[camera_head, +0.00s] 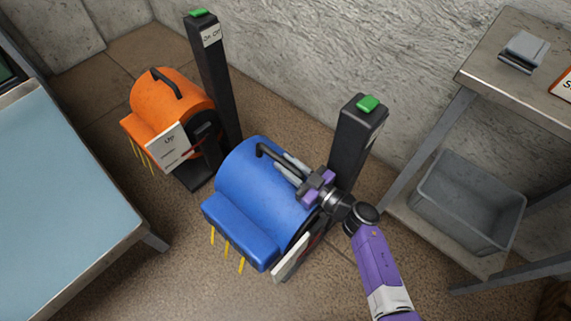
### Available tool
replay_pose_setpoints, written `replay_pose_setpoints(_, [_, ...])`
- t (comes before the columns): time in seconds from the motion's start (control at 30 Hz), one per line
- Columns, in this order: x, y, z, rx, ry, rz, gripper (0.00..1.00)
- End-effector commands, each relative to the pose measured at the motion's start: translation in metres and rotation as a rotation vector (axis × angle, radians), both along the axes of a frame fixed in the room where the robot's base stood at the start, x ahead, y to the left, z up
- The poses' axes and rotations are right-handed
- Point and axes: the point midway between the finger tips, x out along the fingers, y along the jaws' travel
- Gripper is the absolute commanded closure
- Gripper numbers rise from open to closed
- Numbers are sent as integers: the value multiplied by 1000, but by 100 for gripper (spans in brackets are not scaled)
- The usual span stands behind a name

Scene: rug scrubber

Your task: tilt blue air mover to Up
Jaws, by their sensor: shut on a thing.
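The blue air mover (258,183) sits on the tiled floor in the middle of the head view. Its outlet faces the lower left, with several yellow streamers hanging below it. A black handle (268,149) arches over its top. My gripper (284,166) reaches in from the right and is shut on this handle, its fingers over the drum's top right. A white label plate (292,258) on the mover's right side is seen nearly edge-on, so its text cannot be read. A black post (355,150) with a green top stands just behind the mover.
An orange air mover (170,100) with a plate reading "Up" stands at the back left by another black post (214,85). A light-blue table (60,200) fills the left. A metal shelf (470,85) with a grey bin (468,200) stands right. Bare floor shows in front.

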Motion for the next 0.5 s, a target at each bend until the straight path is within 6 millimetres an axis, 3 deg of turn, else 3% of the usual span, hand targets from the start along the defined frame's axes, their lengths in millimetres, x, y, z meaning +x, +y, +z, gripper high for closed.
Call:
replay_pose_setpoints(0.03, [1, -3, -1, -1, 0, -6, 74])
replay_pose_setpoints(0.1, [1, -2, -1, -1, 0, -5, 60])
replay_pose_setpoints(0.13, [1, -2, -1, -1, 0, -4, 59])
replay_pose_setpoints(0.5, [-3, -5, 1, -1, 0, -3, 59])
